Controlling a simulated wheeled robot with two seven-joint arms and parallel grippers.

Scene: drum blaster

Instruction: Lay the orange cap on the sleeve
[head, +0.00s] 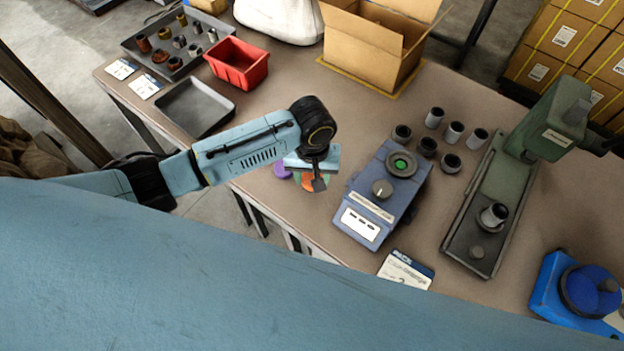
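An orange round piece (307,183), likely the orange cap, shows at the table's front edge, partly hidden behind my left gripper (318,184). The gripper points down over it, and I cannot tell whether the fingers are open or touching it. A purple round piece (282,171) lies just left of it. Several grey and dark sleeves stand on the table, such as a grey sleeve (454,132) and a dark-topped sleeve (450,163). Another sleeve (494,214) sits on the green press (476,205). Which sleeve is meant is unclear. My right gripper is not in view.
A blue-grey device (367,205) with a green-lit ring stands right of my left gripper. A red bin (237,62), an empty grey tray (194,106), a tray of small parts (147,50) and an open carton (366,48) stand farther back. A blue tool (583,289) is at lower right.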

